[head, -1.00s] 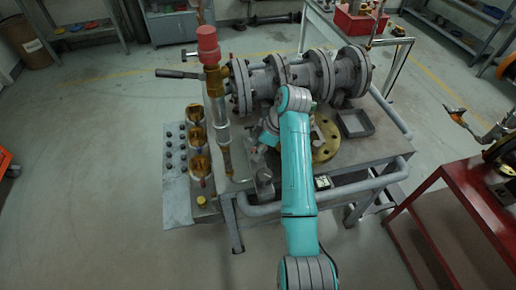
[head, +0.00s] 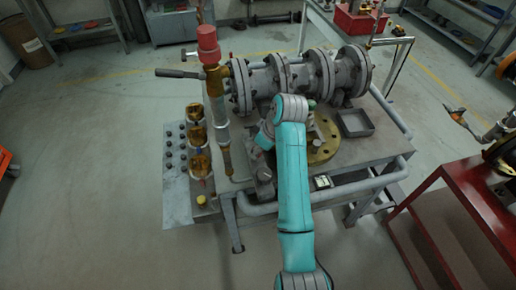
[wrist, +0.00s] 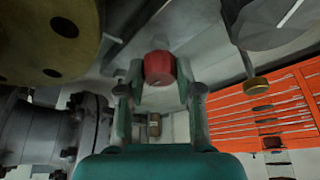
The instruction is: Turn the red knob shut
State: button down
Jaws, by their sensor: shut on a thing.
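The red knob (wrist: 159,68) is a short red cylinder in the wrist view, between the two fingertips of my gripper (wrist: 160,80). The fingers are shut on its sides. I cannot tell the knob's turn angle.
An upright pipe with a large red cap (head: 208,40) and a dark side lever (head: 180,73) stands left of the valve. A brass flange (head: 322,150) and a grey tray (head: 355,122) lie on the bench. Brass cups (head: 197,138) line its left side.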

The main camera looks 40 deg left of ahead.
jog(key=c, duration=0.8)
grip_release()
jog(key=shift+o, duration=0.2)
jog(key=shift+r, duration=0.1)
jog(key=v, duration=0.7)
jog(key=shift+d+r, duration=0.1)
jog(key=shift+d, duration=0.05)
